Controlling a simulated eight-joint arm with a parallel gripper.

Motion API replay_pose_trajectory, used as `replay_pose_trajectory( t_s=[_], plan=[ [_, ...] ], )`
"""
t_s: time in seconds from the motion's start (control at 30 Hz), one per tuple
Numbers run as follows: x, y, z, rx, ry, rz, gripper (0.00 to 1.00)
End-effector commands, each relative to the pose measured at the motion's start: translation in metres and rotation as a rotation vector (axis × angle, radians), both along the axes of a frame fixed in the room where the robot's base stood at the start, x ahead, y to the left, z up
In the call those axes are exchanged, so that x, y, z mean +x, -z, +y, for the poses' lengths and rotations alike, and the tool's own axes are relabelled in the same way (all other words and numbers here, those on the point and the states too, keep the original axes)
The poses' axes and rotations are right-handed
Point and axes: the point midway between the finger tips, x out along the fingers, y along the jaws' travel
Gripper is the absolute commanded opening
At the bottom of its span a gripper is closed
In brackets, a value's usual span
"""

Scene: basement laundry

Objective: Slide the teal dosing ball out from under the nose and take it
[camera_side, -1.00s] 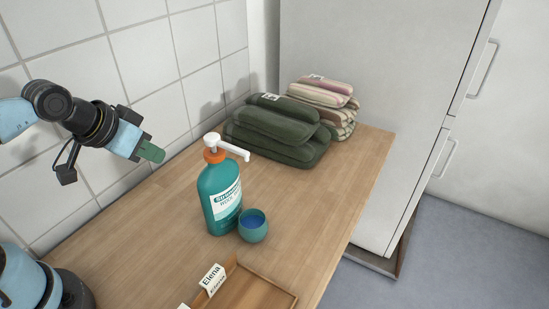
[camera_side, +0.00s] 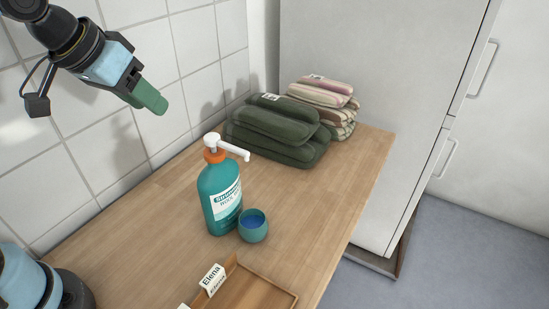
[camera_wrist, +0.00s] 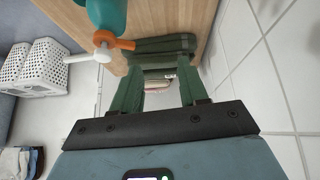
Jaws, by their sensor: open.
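The teal dosing ball (camera_side: 252,226) is a small open cup with blue inside. It stands on the wooden counter against or just beside the lower right of the teal pump bottle (camera_side: 220,198). The bottle's white nose (camera_side: 233,149) reaches out to the right, above the ball. My gripper (camera_side: 158,106) is up at the left, near the tiled wall, well above the counter and apart from the bottle. In the wrist view my gripper's green fingers (camera_wrist: 160,92) are spread with nothing between them. That view shows the bottle's upper part (camera_wrist: 107,14) and white nose (camera_wrist: 102,54); the ball is not visible there.
Folded dark green towels (camera_side: 275,132) and striped towels (camera_side: 325,103) lie at the counter's back. A wooden tray (camera_side: 262,292) with an "Elena" card (camera_side: 212,280) is at the front. White baskets (camera_wrist: 42,68) show in the wrist view. The counter right of the ball is clear.

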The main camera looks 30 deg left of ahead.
Motion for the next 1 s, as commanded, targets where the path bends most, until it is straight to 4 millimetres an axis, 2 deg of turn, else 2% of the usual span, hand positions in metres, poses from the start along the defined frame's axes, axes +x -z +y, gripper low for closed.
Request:
replay_pose_trajectory(
  t_s=[0.27, 0.47, 0.7, 1.0],
  plan=[
    [0.006, -0.004, -0.067, -0.085, -0.090, 0.150, 0.43],
    [0.000, -0.005, -0.129, -0.100, -0.212, 0.258, 0.43],
    [-0.022, -0.002, -0.199, -0.074, -0.378, 0.317, 0.43],
    [-0.057, 0.004, -0.262, -0.040, -0.546, 0.299, 0.43]
  ],
)
